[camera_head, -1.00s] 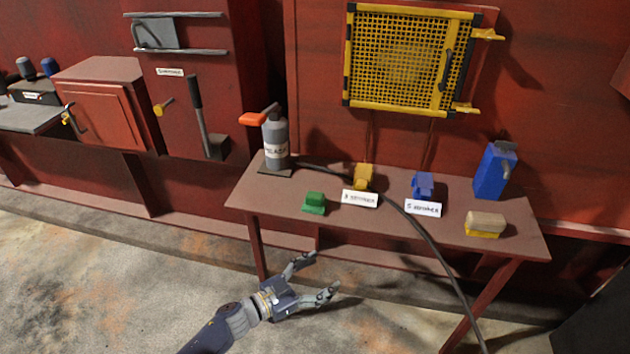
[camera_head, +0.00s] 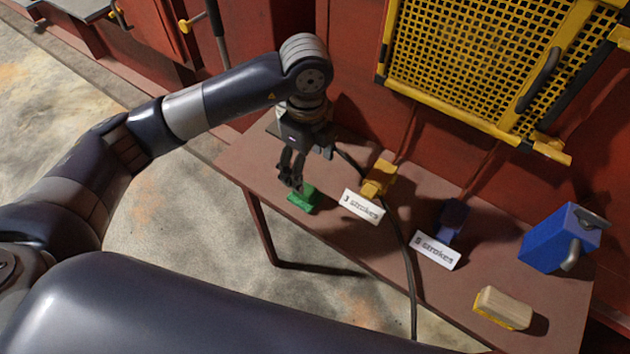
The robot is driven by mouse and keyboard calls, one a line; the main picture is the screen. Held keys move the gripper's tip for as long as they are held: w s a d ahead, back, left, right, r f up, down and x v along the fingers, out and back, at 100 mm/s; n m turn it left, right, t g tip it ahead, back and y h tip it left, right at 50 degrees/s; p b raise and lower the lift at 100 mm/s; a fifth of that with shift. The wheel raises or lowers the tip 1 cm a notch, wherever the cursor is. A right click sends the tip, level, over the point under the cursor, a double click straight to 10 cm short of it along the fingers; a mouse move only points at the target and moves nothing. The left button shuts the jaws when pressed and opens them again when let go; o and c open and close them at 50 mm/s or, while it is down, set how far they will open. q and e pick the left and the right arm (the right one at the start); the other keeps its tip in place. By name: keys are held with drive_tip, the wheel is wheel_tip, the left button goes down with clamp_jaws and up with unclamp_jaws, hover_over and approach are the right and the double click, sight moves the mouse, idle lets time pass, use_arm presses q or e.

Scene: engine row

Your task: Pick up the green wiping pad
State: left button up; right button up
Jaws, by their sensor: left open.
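The green wiping pad (camera_head: 304,200) lies on the brown table (camera_head: 343,237) near its left front edge. My left gripper (camera_head: 306,167) points down above and just behind the pad, fingers apart and empty. One finger overlaps the pad's upper left in the picture, and I cannot tell if it touches. My right gripper is not in view.
A yellow block (camera_head: 379,179) stands behind a "3 strokes" card (camera_head: 362,207), and a blue block (camera_head: 453,217) behind a "5 strokes" card (camera_head: 435,251). A black hose (camera_head: 408,250) crosses the table. A blue can (camera_head: 556,238) and a wooden brush (camera_head: 503,307) are at right.

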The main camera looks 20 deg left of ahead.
sight(307, 188)
use_arm(q)
drive_tip(key=f, duration=0.3)
drive_tip(key=shift+s+a+f, duration=0.3)
drive_tip(key=shift+f, duration=0.1)
drive_tip(key=shift+d+f, duration=0.1)
drive_tip(key=shift+f, duration=0.2)
drive_tip(key=f, duration=0.1)
drive_tip(key=f+p, duration=0.2)
drive_tip(key=f, duration=0.1)
drive_tip(key=shift+a, duration=0.25)
drive_tip(key=shift+f, duration=0.6)
drive_tip(key=shift+w, duration=0.1)
drive_tip(key=c, duration=1.1)
drive_tip(key=shift+c, duration=0.2)
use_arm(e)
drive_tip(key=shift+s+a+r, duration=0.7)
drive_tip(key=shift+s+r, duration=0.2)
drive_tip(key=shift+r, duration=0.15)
